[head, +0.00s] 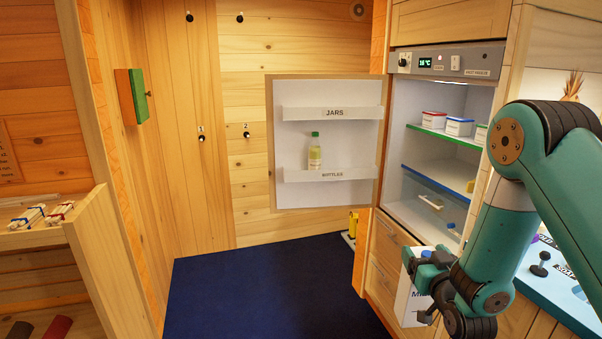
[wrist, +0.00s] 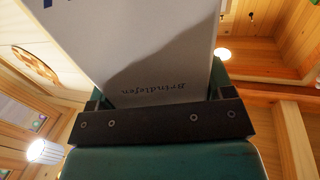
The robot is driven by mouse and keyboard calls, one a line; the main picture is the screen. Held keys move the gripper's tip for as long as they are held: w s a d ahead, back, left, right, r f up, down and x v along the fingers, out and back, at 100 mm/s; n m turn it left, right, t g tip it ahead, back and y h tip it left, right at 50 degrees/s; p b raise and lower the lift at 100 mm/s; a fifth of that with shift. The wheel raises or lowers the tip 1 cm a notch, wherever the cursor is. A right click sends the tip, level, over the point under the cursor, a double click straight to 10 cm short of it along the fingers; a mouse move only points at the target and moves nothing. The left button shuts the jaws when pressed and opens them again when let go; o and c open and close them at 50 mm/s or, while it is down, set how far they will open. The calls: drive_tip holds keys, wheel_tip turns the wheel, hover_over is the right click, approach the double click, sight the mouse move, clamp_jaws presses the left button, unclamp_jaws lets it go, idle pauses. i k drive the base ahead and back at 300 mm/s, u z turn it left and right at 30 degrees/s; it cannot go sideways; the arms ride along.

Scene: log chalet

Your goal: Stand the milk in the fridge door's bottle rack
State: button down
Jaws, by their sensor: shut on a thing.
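The milk, a white carton with dark lettering (head: 407,296), is held in my gripper (head: 432,284) at the lower right of the head view, in front of the wooden drawers. In the wrist view the milk (wrist: 145,50) fills the space between the fingers, which are shut on it. The fridge door (head: 292,148) stands open, its inner side facing me. Its lower rack (head: 347,174), labelled BOTTLES, holds a green-capped bottle (head: 314,156) near the middle, with room on both sides. My gripper is to the right of the door, lower than the rack and apart from it.
The upper door rack (head: 300,113), labelled JARS, looks empty. The open fridge (head: 425,180) holds several tubs on a green-edged shelf (head: 445,137). A wooden shelf unit (head: 40,240) stands at left. The dark blue floor (head: 260,295) before the door is clear.

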sight(336, 176)
drive_tip(key=i, duration=1.95)
drive_tip(key=z, duration=0.3)
